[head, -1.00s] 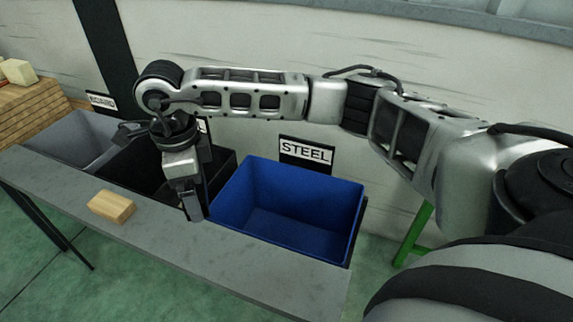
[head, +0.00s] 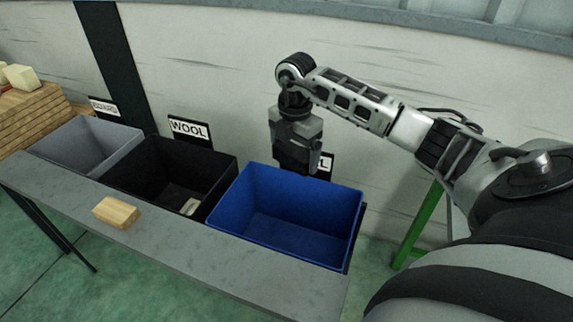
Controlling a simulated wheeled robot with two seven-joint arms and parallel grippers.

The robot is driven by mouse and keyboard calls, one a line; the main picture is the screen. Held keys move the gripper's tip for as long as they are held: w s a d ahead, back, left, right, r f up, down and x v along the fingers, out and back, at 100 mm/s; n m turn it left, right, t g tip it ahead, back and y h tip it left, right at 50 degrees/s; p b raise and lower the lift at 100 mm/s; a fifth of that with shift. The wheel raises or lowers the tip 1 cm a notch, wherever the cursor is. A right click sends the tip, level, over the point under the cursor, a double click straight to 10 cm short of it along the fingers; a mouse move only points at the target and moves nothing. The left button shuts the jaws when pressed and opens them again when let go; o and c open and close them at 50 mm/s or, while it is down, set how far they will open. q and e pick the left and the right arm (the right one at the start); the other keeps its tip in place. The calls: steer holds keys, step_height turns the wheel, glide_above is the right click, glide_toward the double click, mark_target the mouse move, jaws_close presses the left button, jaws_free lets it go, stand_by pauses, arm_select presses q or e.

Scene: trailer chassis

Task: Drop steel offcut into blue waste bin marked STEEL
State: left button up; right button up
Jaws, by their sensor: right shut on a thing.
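The blue bin (head: 280,240) stands open and looks empty inside. Its STEEL sign (head: 325,162) on the wall behind is mostly covered by my right gripper (head: 302,168). That gripper points down over the back rim of the blue bin in the picture and is shut on the steel offcut. The offcut itself cannot be made out between the dark fingers. My left gripper is out of view.
A grey bin (head: 110,140) stands further left. A wooden block (head: 116,212) lies on the narrow grey bench (head: 200,262) in front. A green stand (head: 420,225) is at right.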

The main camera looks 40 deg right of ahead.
steer(key=shift+f+b, duration=0.55)
steer(key=shift+f, duration=0.15)
arm_select(q)
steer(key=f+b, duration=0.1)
steer(key=b, duration=0.1)
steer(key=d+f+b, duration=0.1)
steer(key=b, duration=0.1)
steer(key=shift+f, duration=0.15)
arm_select(e)
step_height(320, 180, down, 4)
steer(key=shift+f, duration=0.25)
steer(key=o, duration=0.8)
